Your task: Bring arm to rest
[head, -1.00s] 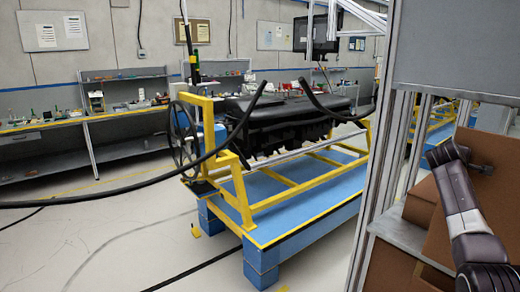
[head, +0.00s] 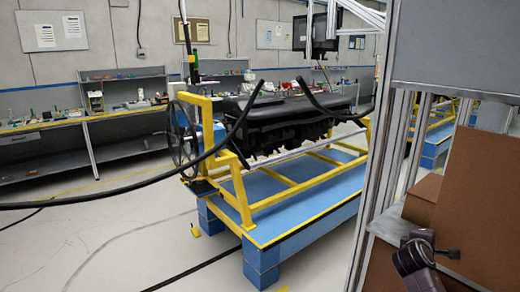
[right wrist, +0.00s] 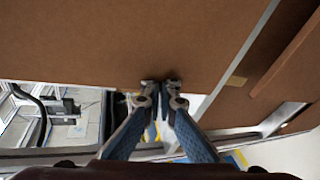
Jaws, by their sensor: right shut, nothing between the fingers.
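My right arm (head: 412,258) shows low at the right edge of the head view, in front of brown panels. In the right wrist view my right gripper (right wrist: 160,86) has its two blue-grey fingers brought together at the tips, with nothing between them. The fingertips appear over the lower edge of a large brown panel (right wrist: 90,40); I cannot tell if they touch it. My left gripper is not in view. The black dashboard module (head: 290,110) rests on a yellow frame (head: 240,190) in the middle of the head view, well away from my right arm.
A metal-framed rack (head: 375,190) with brown panels (head: 480,190) stands close beside my right arm. A blue platform (head: 310,205) carries the yellow frame. Workbenches (head: 50,123) line the back wall. The floor (head: 110,235) at front left is mostly clear, with a black cable.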

